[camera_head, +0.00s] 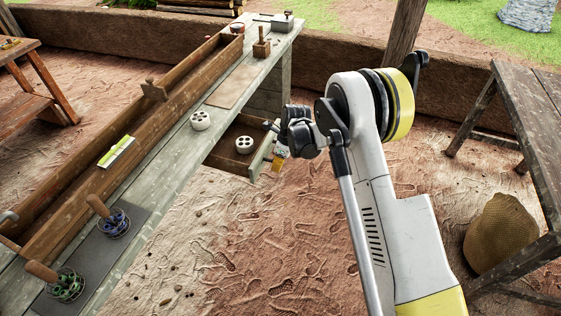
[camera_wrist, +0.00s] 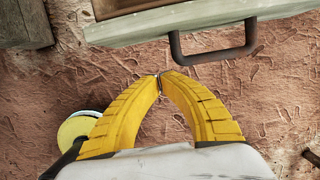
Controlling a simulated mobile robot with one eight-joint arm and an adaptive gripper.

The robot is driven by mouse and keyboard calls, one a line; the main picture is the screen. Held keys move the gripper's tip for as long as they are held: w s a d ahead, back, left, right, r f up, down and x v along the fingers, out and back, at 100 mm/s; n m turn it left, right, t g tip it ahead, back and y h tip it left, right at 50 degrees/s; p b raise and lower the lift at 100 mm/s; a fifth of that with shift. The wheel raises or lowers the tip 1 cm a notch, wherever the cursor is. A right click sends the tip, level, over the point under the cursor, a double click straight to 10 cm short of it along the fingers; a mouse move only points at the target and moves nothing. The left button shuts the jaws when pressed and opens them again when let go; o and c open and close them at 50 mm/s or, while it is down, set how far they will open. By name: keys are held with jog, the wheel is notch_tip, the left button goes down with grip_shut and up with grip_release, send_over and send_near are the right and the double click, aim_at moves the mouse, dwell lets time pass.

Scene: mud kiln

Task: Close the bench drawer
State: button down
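The bench drawer (camera_head: 228,163) stands pulled out from the bench's right side in the head view, with a round white piece with holes (camera_head: 244,145) inside. In the wrist view its pale front (camera_wrist: 150,25) crosses the top, and a dark bar handle (camera_wrist: 216,54) sticks out from it. My gripper (camera_head: 278,162) is just outside the drawer front in the head view. In the wrist view my gripper (camera_wrist: 160,77) has its yellow fingertips together with nothing between them. The tips are below and left of the handle in the picture; I cannot tell the exact gap.
The long bench (camera_head: 165,165) carries a wooden trough, a second white holed piece (camera_head: 200,120), a yellow-green block (camera_head: 117,151) and wooden-handled tools at the near end. A wooden table (camera_head: 535,130) and a woven basket (camera_head: 500,232) stand at right. The sandy ground between is open.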

jog(key=shift+w+a+b, duration=0.2)
jog(key=shift+w+a, duration=0.05)
jog(key=shift+a, duration=0.4)
jog(key=shift+w+a+b, duration=0.2)
jog(key=shift+a, duration=0.4)
jog(key=shift+w+a+b, duration=0.2)
jog(key=shift+w+a, duration=0.05)
jog(key=shift+a, duration=0.4)
